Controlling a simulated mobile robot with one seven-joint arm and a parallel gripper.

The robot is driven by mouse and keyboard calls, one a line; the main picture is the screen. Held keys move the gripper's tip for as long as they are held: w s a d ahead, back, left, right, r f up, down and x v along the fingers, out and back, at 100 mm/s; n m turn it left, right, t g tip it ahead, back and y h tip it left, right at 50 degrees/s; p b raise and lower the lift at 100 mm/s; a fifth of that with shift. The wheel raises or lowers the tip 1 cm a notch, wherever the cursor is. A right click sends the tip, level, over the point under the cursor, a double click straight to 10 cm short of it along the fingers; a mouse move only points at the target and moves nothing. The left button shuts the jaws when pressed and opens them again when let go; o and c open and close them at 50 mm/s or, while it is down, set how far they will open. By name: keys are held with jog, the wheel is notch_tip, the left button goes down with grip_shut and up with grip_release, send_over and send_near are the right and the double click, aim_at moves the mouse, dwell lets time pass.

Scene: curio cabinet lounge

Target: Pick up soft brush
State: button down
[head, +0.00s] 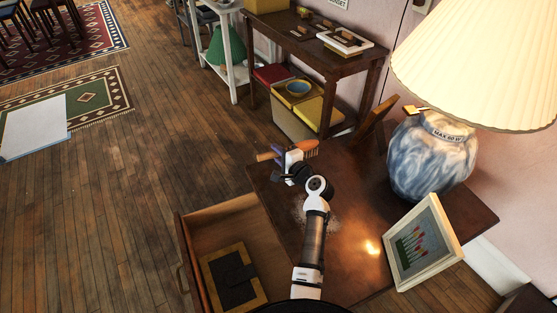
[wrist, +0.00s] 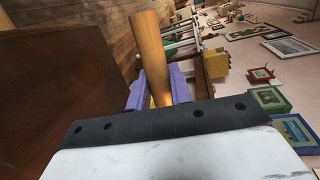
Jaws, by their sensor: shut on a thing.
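The soft brush has a tan wooden handle (wrist: 149,55) and, in the head view, an orange-brown end (head: 303,147). My gripper (head: 283,160) is shut on the brush and holds it near the far left corner of the dark wooden table (head: 350,225). In the wrist view the handle passes between the two purple fingers of my gripper (wrist: 157,88) and sticks out past them. The part of the brush within the jaws is hidden.
A lamp (head: 432,155) with a blue and white base and a framed flower picture (head: 422,245) stand on the table's right side. An open drawer (head: 186,258) holds a dark framed item (head: 235,278). A shelf table (head: 322,42) stands behind. The floor at left is mostly clear.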

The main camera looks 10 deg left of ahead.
notch_tip(320, 180, up, 16)
dwell(0.3)
jog(key=shift+f, duration=0.1)
jog(key=c, duration=1.8)
grip_release()
jog(key=shift+c, duration=0.2)
grip_shut()
